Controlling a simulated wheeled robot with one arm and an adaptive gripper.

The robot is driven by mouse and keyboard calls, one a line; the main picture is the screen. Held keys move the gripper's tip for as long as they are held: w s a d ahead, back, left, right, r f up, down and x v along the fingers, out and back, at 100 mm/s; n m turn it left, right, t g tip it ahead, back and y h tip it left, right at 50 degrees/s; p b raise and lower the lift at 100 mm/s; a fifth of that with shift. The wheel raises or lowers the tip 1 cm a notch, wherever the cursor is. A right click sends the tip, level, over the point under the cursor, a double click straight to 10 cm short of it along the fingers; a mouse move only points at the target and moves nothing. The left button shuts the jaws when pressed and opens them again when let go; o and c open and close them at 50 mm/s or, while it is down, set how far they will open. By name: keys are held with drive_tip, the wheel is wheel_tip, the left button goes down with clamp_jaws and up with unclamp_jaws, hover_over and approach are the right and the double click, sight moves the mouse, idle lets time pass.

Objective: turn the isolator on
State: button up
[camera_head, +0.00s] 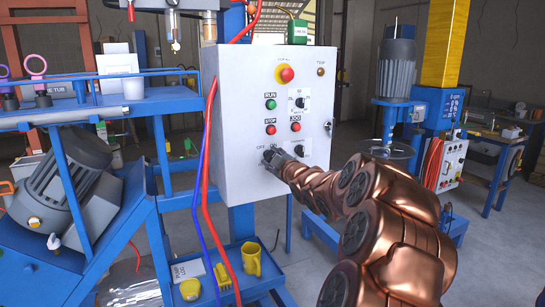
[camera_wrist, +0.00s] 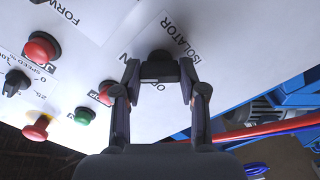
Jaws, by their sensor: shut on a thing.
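The isolator is a dark rotary knob (camera_wrist: 160,66) on the white control panel (camera_head: 225,100), low on its front face. In the wrist view the word ISOLATOR is printed beside it, and the ON lettering is partly hidden behind my gripper. My gripper (camera_wrist: 159,75) has one finger on each side of the knob and is shut on it. In the head view my gripper (camera_head: 274,158) is at the panel's lower left, beside the OFF label, and hides most of the knob. The knob's exact pointing is not clear.
Above are a red emergency button (camera_head: 287,74), a green RUN button (camera_head: 270,104), a red STOP button (camera_head: 270,129) and a red JOG button (camera_head: 295,127). Red and blue cables (camera_head: 208,190) hang down the panel's left side.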

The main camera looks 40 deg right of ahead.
idle(0.4)
drive_tip(key=o, duration=1.1)
drive_tip(key=shift+o, duration=0.2)
drive_tip(key=v, duration=1.2)
drive_tip(key=shift+w+a, duration=0.1)
